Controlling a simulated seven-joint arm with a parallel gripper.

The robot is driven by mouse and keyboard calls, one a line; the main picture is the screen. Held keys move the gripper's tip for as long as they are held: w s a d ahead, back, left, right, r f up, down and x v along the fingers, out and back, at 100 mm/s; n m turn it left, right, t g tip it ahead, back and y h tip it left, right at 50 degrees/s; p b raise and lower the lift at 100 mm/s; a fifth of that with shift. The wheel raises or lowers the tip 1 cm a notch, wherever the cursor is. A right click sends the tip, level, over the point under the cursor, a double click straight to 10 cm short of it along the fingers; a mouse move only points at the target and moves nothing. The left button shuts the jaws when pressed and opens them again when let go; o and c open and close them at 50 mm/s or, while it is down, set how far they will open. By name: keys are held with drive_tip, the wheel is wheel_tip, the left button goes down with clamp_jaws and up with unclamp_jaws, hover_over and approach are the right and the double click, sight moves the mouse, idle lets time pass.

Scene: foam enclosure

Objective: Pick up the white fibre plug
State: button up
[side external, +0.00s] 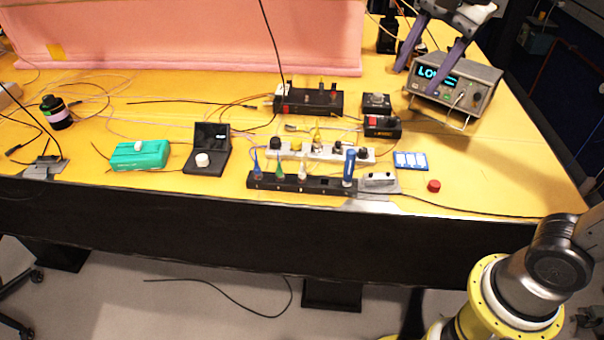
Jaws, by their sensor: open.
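A slim white plug (303,168) stands upright in the long black rack (330,186) near the table's front edge; it looks like the white fibre plug, though it is small here. A blue plug (257,168) and a green plug (280,171) stand to its left in the same rack, and a thicker blue one (349,166) to its right. My gripper (416,80) is at the upper right, its two purple fingers apart with nothing seen between them. It is in front of the instrument with a lit display (455,86), well away from the rack.
Behind the rack lies a white strip (367,156) with several fittings. A black box (310,102) stands further back. A teal box (140,156) and an open black case (206,165) are to the left. A red button (433,186) is at right. Loose cables cross the yellow table.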

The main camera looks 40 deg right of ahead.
drive_tip(key=w+a+f+m+g, duration=0.1)
drive_tip(key=w+a+m, duration=0.1)
drive_tip(key=w+a, duration=0.35)
drive_tip(key=g, duration=0.2)
hover_over(302, 164)
wheel_tip(302, 164, down, 9)
wheel_tip(302, 164, down, 6)
drive_tip(key=shift+s+d+f, duration=0.1)
drive_tip(key=shift+d+f, duration=0.05)
drive_tip(key=shift+f, duration=3.25)
clamp_jaws()
